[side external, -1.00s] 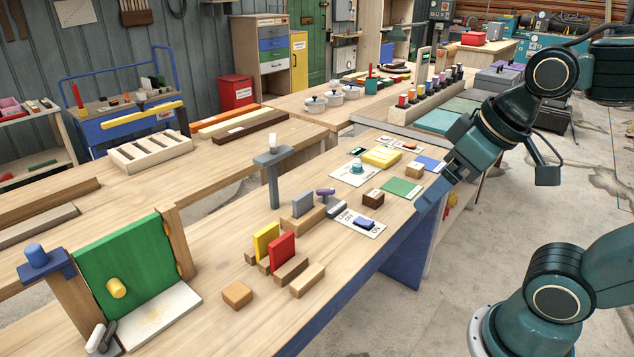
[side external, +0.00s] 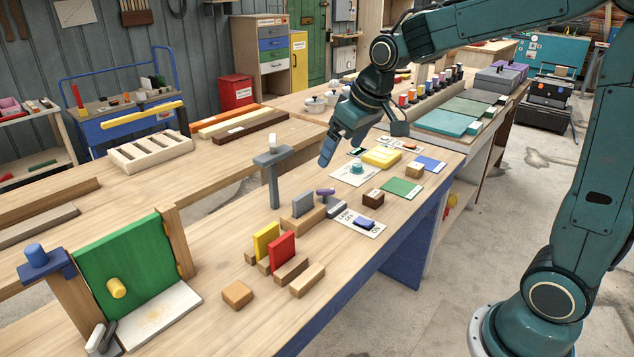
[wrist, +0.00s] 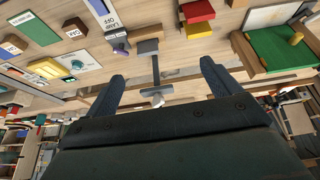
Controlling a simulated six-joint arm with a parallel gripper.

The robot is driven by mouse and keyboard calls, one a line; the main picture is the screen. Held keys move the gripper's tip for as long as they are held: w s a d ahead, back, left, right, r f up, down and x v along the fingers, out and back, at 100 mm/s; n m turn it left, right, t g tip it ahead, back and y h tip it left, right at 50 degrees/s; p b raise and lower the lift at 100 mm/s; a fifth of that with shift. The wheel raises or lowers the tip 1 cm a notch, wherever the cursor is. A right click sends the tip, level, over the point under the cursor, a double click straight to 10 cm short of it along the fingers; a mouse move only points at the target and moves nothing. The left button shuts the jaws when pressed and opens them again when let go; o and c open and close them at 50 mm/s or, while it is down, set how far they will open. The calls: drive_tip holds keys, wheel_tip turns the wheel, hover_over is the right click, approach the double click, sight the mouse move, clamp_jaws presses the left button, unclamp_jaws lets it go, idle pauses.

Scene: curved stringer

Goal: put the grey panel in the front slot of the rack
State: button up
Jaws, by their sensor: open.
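The grey panel (side external: 303,204) stands upright in a wooden holder (side external: 303,220) on the bench. It also shows in the wrist view (wrist: 148,46). In front of it, the rack of wooden blocks (side external: 291,270) has a yellow panel (side external: 266,242) and a red panel (side external: 282,249) standing in it. The exact slot edges are hard to make out. My gripper (side external: 325,162) is above the bench, behind and to the right of the grey panel and clear of it. The wrist view shows its two fingers spread (wrist: 162,70) with nothing gripped.
A grey T-shaped post (side external: 274,180) stands just left of the grey panel. A purple-topped piece (side external: 325,192) and a switch card (side external: 361,222) are at its right. A green board (side external: 132,265) stands at the left. Bare bench lies around the small wooden block (side external: 237,294).

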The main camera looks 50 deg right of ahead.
approach(303, 195)
drive_tip(key=shift+r+g, duration=0.3)
drive_tip(key=shift+r, duration=0.55)
drive_tip(key=shift+x, duration=4.25)
drive_tip(key=shift+x, duration=2.55)
drive_tip(key=c, duration=1.1)
